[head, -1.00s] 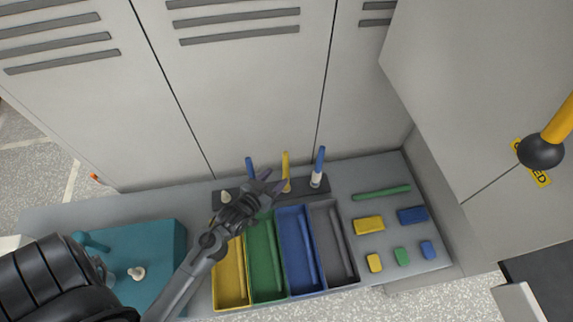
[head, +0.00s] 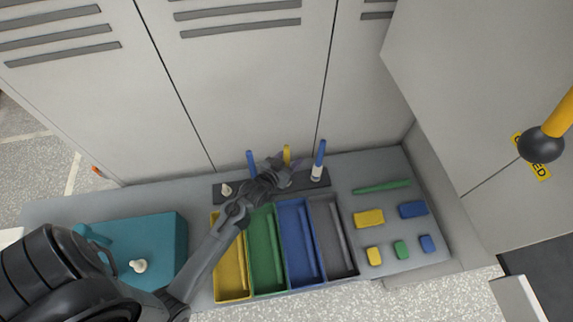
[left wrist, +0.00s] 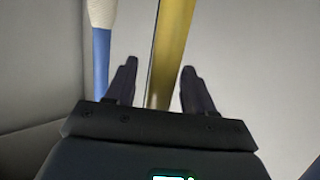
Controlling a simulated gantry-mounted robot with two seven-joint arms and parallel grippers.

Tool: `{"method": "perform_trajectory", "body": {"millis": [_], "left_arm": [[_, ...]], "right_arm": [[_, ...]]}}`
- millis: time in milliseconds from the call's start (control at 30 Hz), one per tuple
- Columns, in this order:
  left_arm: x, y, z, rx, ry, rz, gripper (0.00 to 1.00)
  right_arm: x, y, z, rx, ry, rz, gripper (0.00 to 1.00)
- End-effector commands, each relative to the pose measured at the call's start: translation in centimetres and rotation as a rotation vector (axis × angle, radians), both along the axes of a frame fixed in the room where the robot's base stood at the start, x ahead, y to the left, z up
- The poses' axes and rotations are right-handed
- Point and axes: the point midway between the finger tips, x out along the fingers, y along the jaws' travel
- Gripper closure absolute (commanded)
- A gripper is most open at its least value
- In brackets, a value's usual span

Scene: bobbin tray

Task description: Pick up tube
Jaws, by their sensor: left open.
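A yellow tube (head: 287,152) stands upright at the dark rack (head: 318,182) at the back of the bench. My left gripper (head: 284,168) is at this tube and hides its lower part. In the left wrist view the gripper (left wrist: 159,68) is open, and the yellow tube (left wrist: 170,45) runs between its two fingers with gaps at the sides. A blue tube with a white lower part (head: 319,158) stands to the right in the rack. A second blue tube (head: 251,163) stands to the left. My right gripper is not in view.
Yellow, green, blue and grey trays (head: 331,204) lie in front of the rack, partly under my left arm. A green rod (head: 383,187) and several coloured blocks (head: 369,218) lie to the right. A teal box (head: 165,232) stands left. Lockers (head: 235,95) rise close behind.

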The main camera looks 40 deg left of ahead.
Motion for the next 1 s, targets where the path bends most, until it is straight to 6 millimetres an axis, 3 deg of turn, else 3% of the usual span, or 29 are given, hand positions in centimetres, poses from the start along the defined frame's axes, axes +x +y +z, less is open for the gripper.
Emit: {"method": "perform_trajectory", "body": {"millis": [133, 500, 767, 1000], "left_arm": [[0.0, 0.0, 0.0, 0.000, 0.000, 0.000, 0.47], [0.0, 0.0, 0.0, 0.000, 0.000, 0.000, 1.00], [0.0, 0.0, 0.2, 0.000, -0.001, 0.000, 1.00], [-0.1, 0.0, 3.0, 0.002, -0.003, -0.001, 1.00]], "right_arm": [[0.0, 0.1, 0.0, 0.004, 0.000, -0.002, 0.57], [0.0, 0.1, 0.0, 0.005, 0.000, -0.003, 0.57], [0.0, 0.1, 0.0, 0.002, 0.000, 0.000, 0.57], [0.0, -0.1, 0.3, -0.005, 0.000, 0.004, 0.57]]}}
